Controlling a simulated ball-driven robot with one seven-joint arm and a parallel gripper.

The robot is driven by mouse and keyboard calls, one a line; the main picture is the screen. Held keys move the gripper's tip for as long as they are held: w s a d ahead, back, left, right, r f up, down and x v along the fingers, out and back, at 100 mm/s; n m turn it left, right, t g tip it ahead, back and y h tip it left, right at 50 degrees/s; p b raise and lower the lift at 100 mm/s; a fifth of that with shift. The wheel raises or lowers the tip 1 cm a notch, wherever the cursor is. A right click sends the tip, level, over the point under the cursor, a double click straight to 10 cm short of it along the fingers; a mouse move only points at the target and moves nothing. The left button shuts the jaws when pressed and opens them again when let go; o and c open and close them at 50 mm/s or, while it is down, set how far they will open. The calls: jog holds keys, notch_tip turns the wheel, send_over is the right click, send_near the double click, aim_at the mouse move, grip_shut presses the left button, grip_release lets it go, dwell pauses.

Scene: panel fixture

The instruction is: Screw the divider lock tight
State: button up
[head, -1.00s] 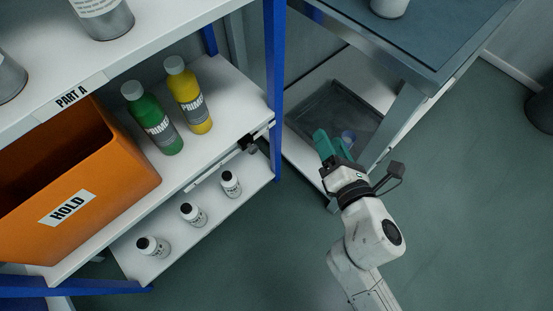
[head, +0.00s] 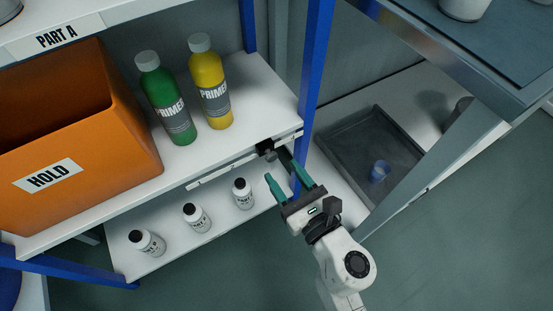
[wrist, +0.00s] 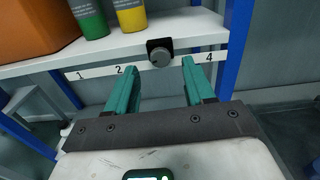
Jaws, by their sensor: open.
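The divider lock (wrist: 160,52) is a black block with a round grey knob, on the numbered rail along the front edge of the shelf. In the head view the lock (head: 265,149) is small and dark, near the shelf's right end. My gripper (head: 285,178) is open and empty, with two teal fingers pointing at the lock. In the wrist view the knob lies between and just beyond the fingertips of my gripper (wrist: 160,72), seemingly apart from them. How tight the knob is cannot be seen.
A green bottle (head: 168,105) and a yellow bottle (head: 211,88) stand on the shelf beside the orange HOLD bin (head: 130,140). Several small white bottles stand on the lower shelf. A blue post (head: 315,90) rises right of the lock. A dark tray (head: 340,150) lies further right.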

aim_at(273, 159)
jog(key=shift+x, duration=2.2)
grip_shut()
